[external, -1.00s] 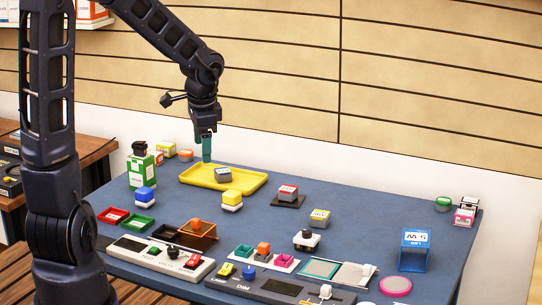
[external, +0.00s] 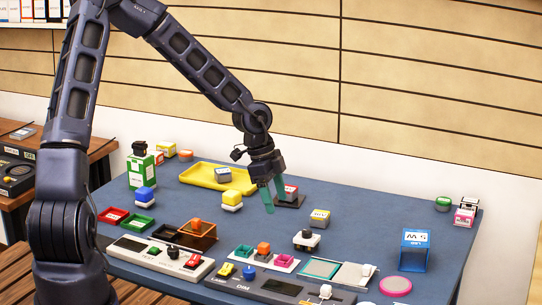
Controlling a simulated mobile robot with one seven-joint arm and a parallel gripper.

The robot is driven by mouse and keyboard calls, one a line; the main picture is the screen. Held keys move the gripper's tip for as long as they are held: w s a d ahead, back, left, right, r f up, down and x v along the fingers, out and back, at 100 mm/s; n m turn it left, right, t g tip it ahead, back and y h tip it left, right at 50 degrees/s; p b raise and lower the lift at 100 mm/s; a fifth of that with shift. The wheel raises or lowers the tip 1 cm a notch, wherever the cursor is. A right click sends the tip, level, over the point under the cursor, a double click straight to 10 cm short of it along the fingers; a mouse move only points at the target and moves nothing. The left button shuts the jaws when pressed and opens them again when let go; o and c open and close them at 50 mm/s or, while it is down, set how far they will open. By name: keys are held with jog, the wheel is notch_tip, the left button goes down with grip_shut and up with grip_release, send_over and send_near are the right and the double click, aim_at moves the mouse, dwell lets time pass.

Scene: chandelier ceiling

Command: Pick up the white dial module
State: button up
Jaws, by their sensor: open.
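A white module with a black knob on top (external: 306,240), which looks like the white dial module, sits upright on the blue table (external: 365,215) near the middle. My gripper (external: 276,202) has two teal fingers pointing down. They are spread open with nothing held. The gripper is up and to the left of the white module in the picture, apart from it. It overlaps the view of a red-and-white module (external: 289,190) on a dark plate. I cannot tell the fingers' exact height above the table.
A yellow tray (external: 190,175) holding a grey-blue module (external: 222,174) is behind left. A yellow-topped block (external: 232,200) and a yellow-grey module (external: 319,218) stand near. Control panels (external: 265,285) line the front edge. A blue stand (external: 416,248) is at right.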

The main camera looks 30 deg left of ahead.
aim_at(301, 235)
jog(key=shift+m+h, duration=0.5)
jog(key=shift+w+d+r+x, duration=0.2)
jog(key=shift+d+x, duration=0.15)
jog(key=shift+x, duration=1.75)
jog(key=shift+w+d+r+x, duration=0.1)
jog(key=shift+w+d+x, duration=0.2)
jog(key=shift+x, duration=1.85)
jog(key=shift+w+d+r+x, duration=0.15)
jog(key=shift+d+x, duration=0.25)
jog(key=shift+x, duration=1.7)
jog(key=c, duration=1.1)
jog(key=shift+o, duration=0.2)
jog(key=shift+r, duration=0.15)
